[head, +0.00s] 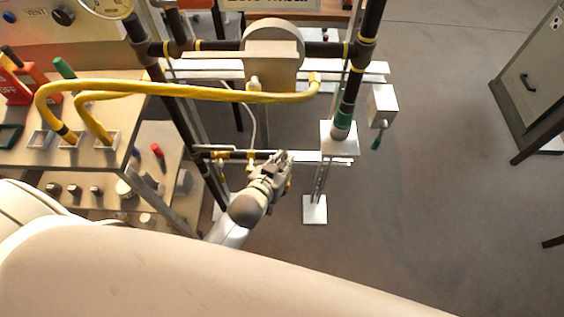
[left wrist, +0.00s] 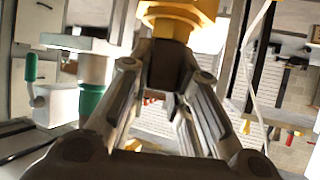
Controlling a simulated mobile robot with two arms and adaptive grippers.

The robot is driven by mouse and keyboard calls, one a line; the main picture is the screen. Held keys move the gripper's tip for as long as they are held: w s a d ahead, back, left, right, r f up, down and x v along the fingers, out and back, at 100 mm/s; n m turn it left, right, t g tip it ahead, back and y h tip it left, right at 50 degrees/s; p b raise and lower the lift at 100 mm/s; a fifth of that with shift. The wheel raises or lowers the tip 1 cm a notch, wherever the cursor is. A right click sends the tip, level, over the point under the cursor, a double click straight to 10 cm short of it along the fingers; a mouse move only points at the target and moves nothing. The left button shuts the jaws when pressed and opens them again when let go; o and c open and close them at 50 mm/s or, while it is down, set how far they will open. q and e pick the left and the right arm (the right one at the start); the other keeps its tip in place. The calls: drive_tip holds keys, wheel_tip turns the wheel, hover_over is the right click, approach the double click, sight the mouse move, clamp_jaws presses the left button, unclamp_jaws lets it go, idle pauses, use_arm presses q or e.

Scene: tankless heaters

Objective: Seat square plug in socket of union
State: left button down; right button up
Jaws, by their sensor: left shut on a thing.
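My left gripper (head: 282,162) is at the low dark pipe run in the middle of the head view. In the left wrist view its two fingers are shut on a dark, square-sided piece (left wrist: 166,62), which I take to be the square plug. Directly above it is a brass-yellow hex fitting (left wrist: 178,14), which looks like the union. The dark piece's upper end meets or overlaps the fitting in the picture. I cannot tell how deep it sits, as the socket is hidden. In the head view the gripper covers the plug. My right gripper is not in view.
Yellow hoses (head: 190,90) arch from the left bench to the pipe frame. A white post (head: 340,139) with a green-banded pipe (head: 343,119) stands right of the gripper. A green-handled valve box (head: 382,103) is beyond it. Open floor (head: 440,200) lies right.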

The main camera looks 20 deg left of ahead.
use_arm(q)
drive_tip(key=c, duration=1.3)
unclamp_jaws()
drive_tip(key=shift+f, duration=0.1)
drive_tip(key=shift+c, duration=0.2)
drive_tip(key=shift+r, duration=0.2)
drive_tip(key=v, duration=1.2)
drive_tip(key=shift+a+f, duration=0.1)
drive_tip(key=shift+a, duration=0.05)
